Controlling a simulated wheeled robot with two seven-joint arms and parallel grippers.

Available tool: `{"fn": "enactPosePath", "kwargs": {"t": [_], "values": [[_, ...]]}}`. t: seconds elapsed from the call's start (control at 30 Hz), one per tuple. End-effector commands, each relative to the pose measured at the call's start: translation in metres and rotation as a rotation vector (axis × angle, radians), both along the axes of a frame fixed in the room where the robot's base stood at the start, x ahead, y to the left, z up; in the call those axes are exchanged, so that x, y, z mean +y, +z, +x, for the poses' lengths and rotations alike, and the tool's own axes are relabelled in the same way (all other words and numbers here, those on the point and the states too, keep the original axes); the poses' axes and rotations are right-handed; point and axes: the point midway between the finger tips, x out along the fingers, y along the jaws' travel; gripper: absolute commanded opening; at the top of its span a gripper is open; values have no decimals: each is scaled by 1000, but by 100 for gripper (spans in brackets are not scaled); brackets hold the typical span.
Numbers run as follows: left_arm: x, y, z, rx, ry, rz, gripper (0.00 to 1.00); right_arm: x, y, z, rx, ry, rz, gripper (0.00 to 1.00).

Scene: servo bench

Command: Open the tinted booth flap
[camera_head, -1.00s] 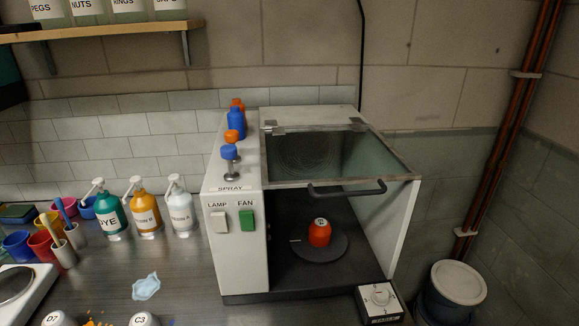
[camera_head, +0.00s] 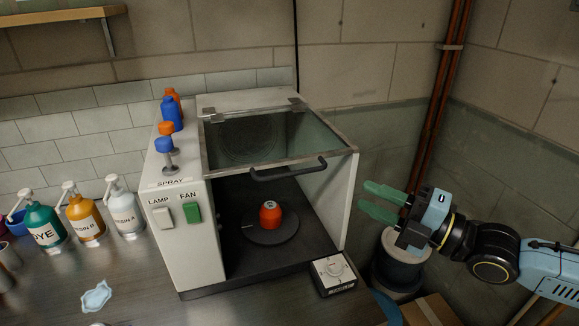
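The spray booth (camera_head: 180,240) stands on the metal bench. Its tinted flap (camera_head: 265,143) is hinged at the top back and sits raised, with the booth's front open below it. A dark bar handle (camera_head: 290,171) runs along the flap's front edge. Inside, an orange pot (camera_head: 270,213) stands on a dark round turntable (camera_head: 271,230). My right gripper (camera_head: 370,200) is at the right, beside the booth and apart from the flap and handle. Its green fingers are spread with nothing between them. My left gripper is not in view.
A small dial box (camera_head: 334,272) sits at the booth's front right corner. Pump bottles (camera_head: 83,215) stand left of the booth, with a blue splat (camera_head: 96,296) in front. A lidded bin (camera_head: 400,262) stands below my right gripper.

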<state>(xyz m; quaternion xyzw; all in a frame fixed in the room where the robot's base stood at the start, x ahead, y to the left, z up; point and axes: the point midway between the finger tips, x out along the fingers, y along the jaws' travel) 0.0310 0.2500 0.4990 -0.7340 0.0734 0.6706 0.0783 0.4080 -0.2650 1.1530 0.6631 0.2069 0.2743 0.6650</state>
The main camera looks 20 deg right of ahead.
Motion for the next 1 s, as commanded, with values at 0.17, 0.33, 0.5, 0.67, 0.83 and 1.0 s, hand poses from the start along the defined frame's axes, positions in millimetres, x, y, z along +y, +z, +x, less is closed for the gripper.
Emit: {"fn": "enactPosePath", "kwargs": {"t": [0.17,0.33,0.5,0.67,0.83,1.0], "values": [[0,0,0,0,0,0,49,36,33,-26,-85,108,-39,30],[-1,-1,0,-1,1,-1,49,42,38,-28,-101,119,-45,30],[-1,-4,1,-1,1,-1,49,47,39,-22,-102,115,-41,30],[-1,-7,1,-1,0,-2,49,54,40,-15,-102,117,-41,30],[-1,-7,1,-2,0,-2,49,63,43,-7,-101,117,-39,30],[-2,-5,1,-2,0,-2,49,76,45,4,-102,119,-40,30]]}}
